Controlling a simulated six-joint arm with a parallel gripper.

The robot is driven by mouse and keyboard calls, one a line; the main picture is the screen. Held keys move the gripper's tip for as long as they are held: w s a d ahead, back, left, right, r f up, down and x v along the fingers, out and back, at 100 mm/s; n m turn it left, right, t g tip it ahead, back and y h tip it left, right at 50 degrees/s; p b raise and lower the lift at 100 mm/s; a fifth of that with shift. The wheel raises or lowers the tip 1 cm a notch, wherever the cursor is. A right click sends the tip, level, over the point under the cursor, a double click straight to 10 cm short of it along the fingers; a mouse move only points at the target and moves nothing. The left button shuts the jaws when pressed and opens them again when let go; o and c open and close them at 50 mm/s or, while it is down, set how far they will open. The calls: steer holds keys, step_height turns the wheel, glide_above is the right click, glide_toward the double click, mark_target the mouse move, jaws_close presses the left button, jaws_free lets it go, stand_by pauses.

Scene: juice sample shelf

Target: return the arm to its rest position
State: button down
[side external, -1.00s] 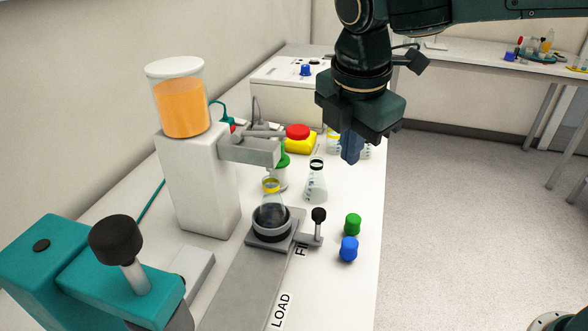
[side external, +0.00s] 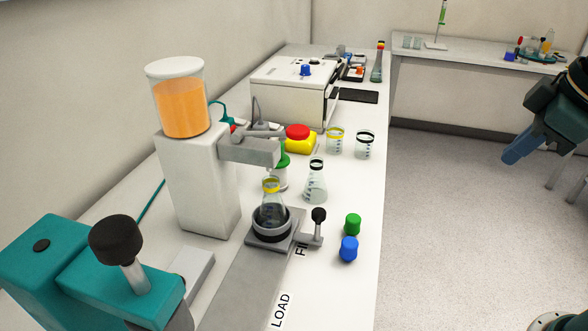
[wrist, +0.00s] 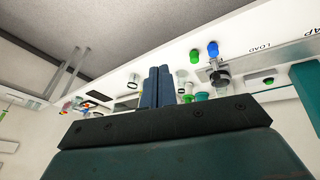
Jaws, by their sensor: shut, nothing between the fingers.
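My gripper (side external: 514,155) is at the right edge of the side view, out over the floor and clear of the bench, tilted with its blue fingers pointing down and left. In the wrist view its two blue fingers (wrist: 157,87) stand side by side, pressed together with nothing between them. The rest of my arm is mostly cut off by the frame's right edge.
The bench (side external: 345,290) holds a yellow-ringed flask (side external: 271,205) in a black holder, a black-ringed flask (side external: 315,183), two beakers, a green cap (side external: 353,224) and a blue cap (side external: 349,249). An orange-filled hopper (side external: 183,105) stands left. Open floor (side external: 460,230) lies right.

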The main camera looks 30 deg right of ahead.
steer(key=s+d+f+m+t, duration=0.1)
steer(key=s+f+m, duration=0.2)
steer(key=s+m, duration=0.1)
steer(key=shift+s+d+m, duration=0.15)
steer(key=shift+s+m, duration=0.25)
steer(key=shift+s, duration=0.45)
